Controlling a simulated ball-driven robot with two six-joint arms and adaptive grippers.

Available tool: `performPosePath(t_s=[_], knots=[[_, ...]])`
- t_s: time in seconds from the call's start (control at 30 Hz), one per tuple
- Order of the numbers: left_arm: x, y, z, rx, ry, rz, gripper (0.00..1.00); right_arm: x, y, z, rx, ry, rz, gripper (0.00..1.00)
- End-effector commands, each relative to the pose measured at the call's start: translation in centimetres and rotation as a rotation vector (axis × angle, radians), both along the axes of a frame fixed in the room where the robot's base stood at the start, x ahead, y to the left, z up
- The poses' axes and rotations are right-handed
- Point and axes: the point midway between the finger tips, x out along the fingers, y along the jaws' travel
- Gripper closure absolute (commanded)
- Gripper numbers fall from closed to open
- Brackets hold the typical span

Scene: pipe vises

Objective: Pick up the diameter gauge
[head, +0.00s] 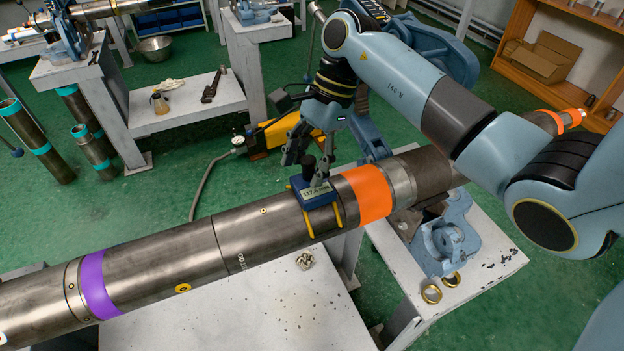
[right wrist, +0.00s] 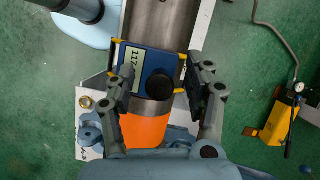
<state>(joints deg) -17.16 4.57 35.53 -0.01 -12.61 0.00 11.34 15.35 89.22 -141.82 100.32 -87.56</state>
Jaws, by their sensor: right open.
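The diameter gauge (head: 314,193) is a blue box with a small display, a black knob on top and yellow legs. It sits astride the large steel pipe (head: 262,222), just left of the orange band. In the right wrist view the gauge (right wrist: 150,66) lies between the spread fingers, with its black knob (right wrist: 160,87) nearer the camera. My right gripper (head: 308,168) is open, pointing down over the gauge, its fingers on either side of the knob. I cannot tell whether a finger touches the gauge. My left gripper is in neither view.
The pipe runs across both white tables, with a purple band (head: 98,284) and an orange band (head: 367,193). A blue vise part (head: 446,240) and brass rings (head: 432,293) lie on the right table. A yellow pump (head: 277,133) with a hose stands behind the pipe.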

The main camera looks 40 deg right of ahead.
Motion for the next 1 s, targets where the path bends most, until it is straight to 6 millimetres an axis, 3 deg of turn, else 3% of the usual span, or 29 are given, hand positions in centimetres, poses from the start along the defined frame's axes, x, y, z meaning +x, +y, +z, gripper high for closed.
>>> performPosePath(t_s=[0.07,0.47,1.0], knots=[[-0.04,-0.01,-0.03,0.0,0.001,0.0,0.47,-0.01,-0.02,-0.01,0.0,0.0,0.0,0.48],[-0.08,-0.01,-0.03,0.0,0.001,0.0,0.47,-0.01,-0.03,0.03,0.0,0.0,0.0,1.0],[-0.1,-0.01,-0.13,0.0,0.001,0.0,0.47,0.07,-0.03,0.29,0.0,-0.002,0.0,1.0]])
